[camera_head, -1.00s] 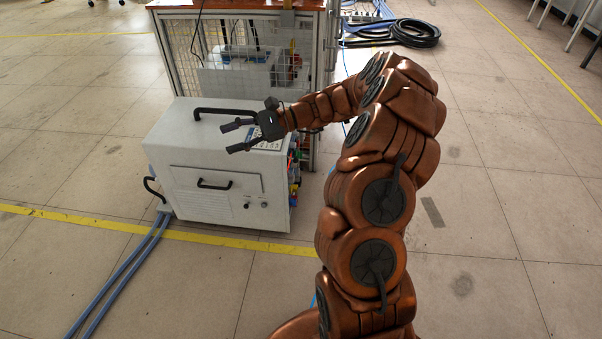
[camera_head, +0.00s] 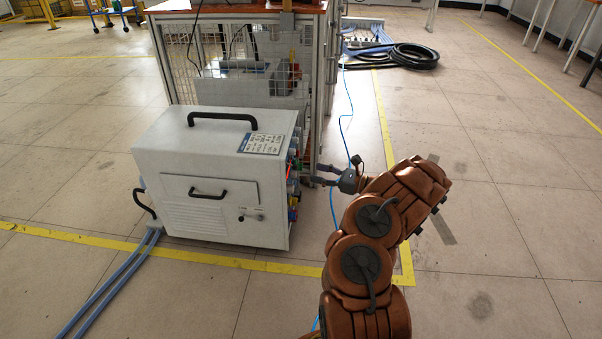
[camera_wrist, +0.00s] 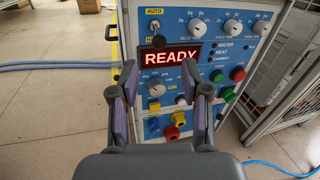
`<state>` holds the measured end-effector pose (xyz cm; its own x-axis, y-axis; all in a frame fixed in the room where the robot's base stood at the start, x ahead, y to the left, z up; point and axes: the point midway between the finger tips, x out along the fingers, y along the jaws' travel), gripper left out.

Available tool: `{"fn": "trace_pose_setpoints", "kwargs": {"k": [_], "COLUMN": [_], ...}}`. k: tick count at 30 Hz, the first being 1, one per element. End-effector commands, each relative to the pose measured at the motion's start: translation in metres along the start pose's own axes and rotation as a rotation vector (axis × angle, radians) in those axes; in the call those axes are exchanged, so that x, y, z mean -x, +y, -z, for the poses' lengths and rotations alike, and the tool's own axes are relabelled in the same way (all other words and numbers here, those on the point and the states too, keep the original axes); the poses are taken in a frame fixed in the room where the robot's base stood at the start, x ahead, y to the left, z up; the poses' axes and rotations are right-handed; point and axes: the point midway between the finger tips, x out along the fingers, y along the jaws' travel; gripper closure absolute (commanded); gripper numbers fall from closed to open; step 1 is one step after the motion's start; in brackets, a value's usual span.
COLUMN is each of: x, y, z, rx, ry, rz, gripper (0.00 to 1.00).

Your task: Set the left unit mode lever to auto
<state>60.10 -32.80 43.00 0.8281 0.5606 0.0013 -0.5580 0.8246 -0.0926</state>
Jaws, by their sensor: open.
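The white heater unit (camera_head: 215,170) stands on the floor in the head view, its control panel on its right side, seen almost edge-on. In the wrist view the blue control panel (camera_wrist: 185,50) faces me. At its upper left is the mode lever (camera_wrist: 156,31), a small metal toggle with a dark tip. A yellow AUTO label sits above it and a second yellow label, partly hidden, below; the tip seems to point down. My gripper (camera_head: 319,175) is to the right of the panel. In the wrist view my gripper (camera_wrist: 160,82) is open and empty, below the lever and apart from it.
A red READY display (camera_wrist: 170,58) is below the lever, with knobs and coloured buttons around. A mesh-sided frame (camera_head: 255,50) stands behind the unit. A thin blue cable (camera_head: 348,110) lies on the floor near my gripper. Floor to the right is clear.

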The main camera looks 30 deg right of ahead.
Motion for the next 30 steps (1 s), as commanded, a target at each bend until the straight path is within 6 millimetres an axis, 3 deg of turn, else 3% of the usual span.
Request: {"fn": "trace_pose_setpoints", "kwargs": {"k": [9, 15, 26, 30], "x": [-0.047, -0.065, -0.069, -0.069], "y": [0.002, 0.002, 0.001, 0.001], "z": [0.003, 0.001, 0.000, 0.000], "rx": [-0.001, 0.000, 0.000, 0.000], "ry": [0.000, 0.000, 0.002, 0.002], "rz": [-0.005, -0.004, -0.003, -0.003], "gripper": [0.53, 0.53, 0.53, 0.68]}}
